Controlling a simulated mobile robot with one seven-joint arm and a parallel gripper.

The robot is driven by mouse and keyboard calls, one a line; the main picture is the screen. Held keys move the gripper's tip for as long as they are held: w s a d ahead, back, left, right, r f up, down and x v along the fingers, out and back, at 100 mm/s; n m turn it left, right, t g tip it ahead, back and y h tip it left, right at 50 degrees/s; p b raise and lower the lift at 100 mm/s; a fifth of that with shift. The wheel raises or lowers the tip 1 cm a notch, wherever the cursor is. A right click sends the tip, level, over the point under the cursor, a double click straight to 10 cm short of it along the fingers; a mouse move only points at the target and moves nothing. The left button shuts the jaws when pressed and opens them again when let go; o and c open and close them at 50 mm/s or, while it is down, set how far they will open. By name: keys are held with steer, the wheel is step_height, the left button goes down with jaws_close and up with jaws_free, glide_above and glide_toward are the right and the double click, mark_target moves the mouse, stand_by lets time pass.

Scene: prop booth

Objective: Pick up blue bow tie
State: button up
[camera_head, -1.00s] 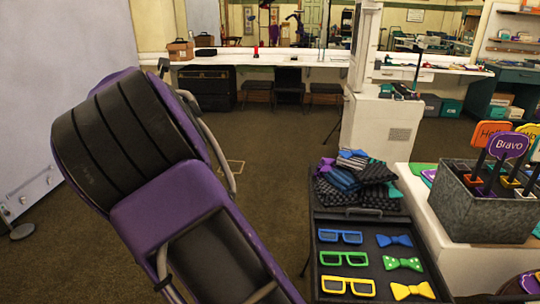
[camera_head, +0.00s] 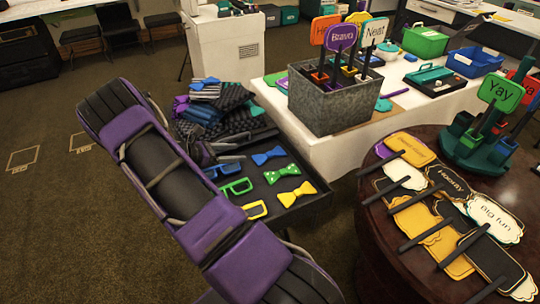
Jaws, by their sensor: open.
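A blue bow tie (camera_head: 268,155) lies flat in the far right part of a dark tray (camera_head: 318,207). A green dotted bow tie (camera_head: 282,174) and a yellow bow tie (camera_head: 297,194) lie in line with it, nearer to me. A small blue shape, perhaps another bow tie (camera_head: 205,82), lies on a pile of folded cloths behind the tray. My purple and black arm crosses the left of the view and covers the tray's near left side. I cannot make out my gripper's fingertips.
Blue glasses (camera_head: 225,170), green glasses (camera_head: 236,188) and yellow glasses (camera_head: 255,210) lie beside the ties. A metal sign bin (camera_head: 330,108) stands on a white table right of the tray. A round brown table (camera_head: 375,235) holds several signs. Open carpet is at left.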

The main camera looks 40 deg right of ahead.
glide_toward(270, 152)
steer(key=x, duration=0.3)
steer(key=shift+d+r, duration=0.2)
steer(key=shift+d, duration=0.05)
steer(key=shift+f+b+x, duration=0.15)
steer(key=shift+b+x, duration=0.15)
steer(key=shift+x, duration=1)
steer(key=shift+f+b+x, duration=0.1)
steer(key=shift+b+x, duration=0.15)
steer(key=shift+x, duration=1.1)
steer(key=shift+s+a, duration=0.1)
steer(key=shift+a, duration=0.1)
jaws_close()
